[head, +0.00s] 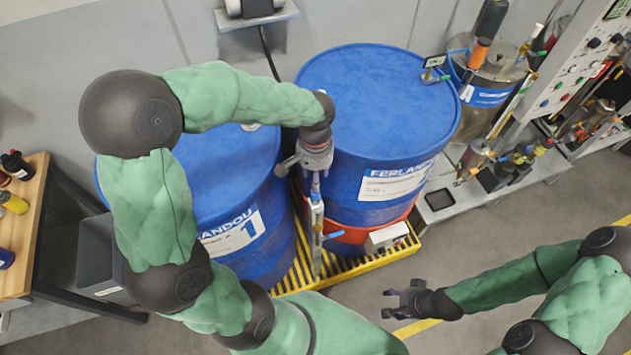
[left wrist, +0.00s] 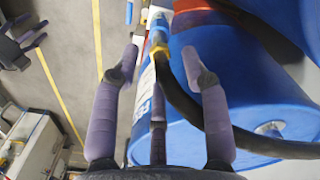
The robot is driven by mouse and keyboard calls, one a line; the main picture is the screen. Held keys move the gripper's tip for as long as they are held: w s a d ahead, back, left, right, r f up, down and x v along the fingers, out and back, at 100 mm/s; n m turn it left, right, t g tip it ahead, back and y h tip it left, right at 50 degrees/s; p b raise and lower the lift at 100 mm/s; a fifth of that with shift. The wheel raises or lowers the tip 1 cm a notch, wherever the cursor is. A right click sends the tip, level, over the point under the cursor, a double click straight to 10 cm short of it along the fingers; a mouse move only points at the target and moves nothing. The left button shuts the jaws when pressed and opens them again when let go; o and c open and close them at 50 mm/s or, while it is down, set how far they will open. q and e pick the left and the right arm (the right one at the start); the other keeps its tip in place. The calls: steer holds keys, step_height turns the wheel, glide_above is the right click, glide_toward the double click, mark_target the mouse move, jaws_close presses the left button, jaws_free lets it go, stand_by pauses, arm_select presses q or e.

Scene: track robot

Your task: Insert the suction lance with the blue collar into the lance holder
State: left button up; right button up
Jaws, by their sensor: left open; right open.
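A slim upright metal piece (head: 317,240) with blue parts at its top and side stands between the two blue drums; I take it for the lance or its holder but cannot tell which. My left gripper (head: 315,172) is open just above it, pointing down. In the left wrist view the open fingers (left wrist: 165,75) straddle a fitting with a blue collar and a yellow ring (left wrist: 158,45), with a black hose at it. Whether the fingers touch it cannot be told. My right gripper (head: 400,303) is open and empty above the floor.
Two blue drums, one at the back (head: 375,95) and one at the left (head: 230,170), stand on a yellow-striped grating (head: 350,267). A metal vessel marked A (head: 490,70) and a control panel (head: 590,60) stand at the right. A wooden bench (head: 28,240) is at far left. The floor at front right is clear.

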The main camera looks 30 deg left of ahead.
arm_select(q)
step_height(320, 180, up, 7)
stand_by(0.3)
stand_by(0.5)
